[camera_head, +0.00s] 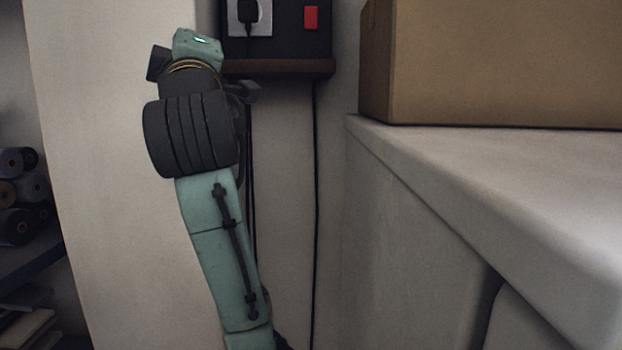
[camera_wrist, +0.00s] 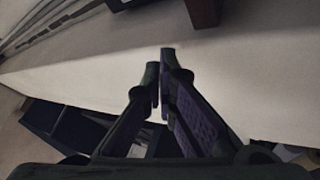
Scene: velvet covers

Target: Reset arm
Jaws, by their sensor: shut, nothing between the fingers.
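My teal and black arm rises through the left middle of the head view, bent at a thick ribbed black joint. My gripper (camera_wrist: 160,85) shows in the wrist view, its two dark fingers angled together with tips close and nothing held between them. It points toward a pale wall surface. In the head view the fingers are not clearly visible, as the wrist faces away.
A dark box with a plug and red switch (camera_head: 311,18) sits on a brown shelf (camera_head: 285,68) behind my arm. A white counter (camera_head: 500,175) with a cardboard box (camera_head: 500,65) is at right. Shelves with rolls (camera_head: 15,195) stand at far left.

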